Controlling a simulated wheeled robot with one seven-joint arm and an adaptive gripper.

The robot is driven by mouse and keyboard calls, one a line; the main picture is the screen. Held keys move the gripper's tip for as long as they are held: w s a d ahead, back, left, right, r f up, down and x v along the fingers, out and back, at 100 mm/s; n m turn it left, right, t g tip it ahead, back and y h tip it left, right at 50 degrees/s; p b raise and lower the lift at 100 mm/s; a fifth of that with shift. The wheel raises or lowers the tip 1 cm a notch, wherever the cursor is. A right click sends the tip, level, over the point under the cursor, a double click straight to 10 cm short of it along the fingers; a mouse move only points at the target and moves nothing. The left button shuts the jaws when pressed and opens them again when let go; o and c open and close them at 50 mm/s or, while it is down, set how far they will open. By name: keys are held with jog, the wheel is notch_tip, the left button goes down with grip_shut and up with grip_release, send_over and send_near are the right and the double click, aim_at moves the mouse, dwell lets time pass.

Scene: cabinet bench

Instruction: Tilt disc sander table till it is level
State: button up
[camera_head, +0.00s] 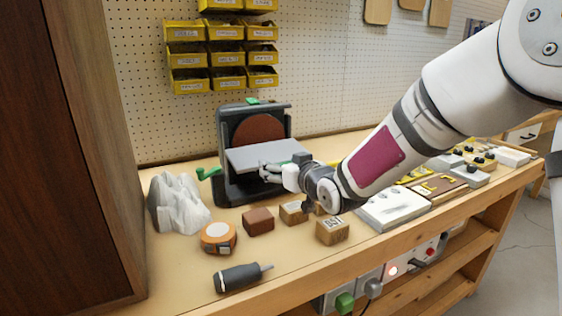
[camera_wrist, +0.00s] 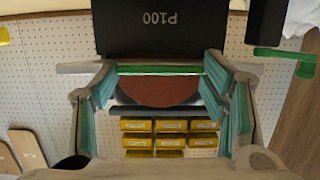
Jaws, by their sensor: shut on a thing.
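The disc sander (camera_head: 225,128) stands at the back of the bench, with a brown-red disc (camera_head: 258,130) in a dark housing. Its grey table (camera_head: 250,154) sticks out in front of the disc and looks close to level; its exact angle is hard to tell. My gripper (camera_head: 268,173) is at the table's front edge, shut on it. In the wrist view, the table shows edge-on as a thin strip (camera_wrist: 80,68) across my fingertips (camera_wrist: 160,68), with a bright green line between them. A green handle (camera_head: 208,173) is on the sander's left side, also in the wrist view (camera_wrist: 284,54).
A crumpled white bag (camera_head: 177,203) is left, beside a dark cabinet (camera_head: 70,150). A white device (camera_head: 393,206) is right. Yellow bins (camera_head: 226,55) hang above.

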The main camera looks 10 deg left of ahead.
notch_tip(320, 180, up, 2)
jog(key=shift+w+a+r, duration=0.1)
jog(key=shift+a+r, duration=0.05)
jog(key=shift+r, duration=0.1)
jog(key=o, duration=1.7)
jog(key=shift+f, duration=0.25)
jog(key=v, duration=1.2)
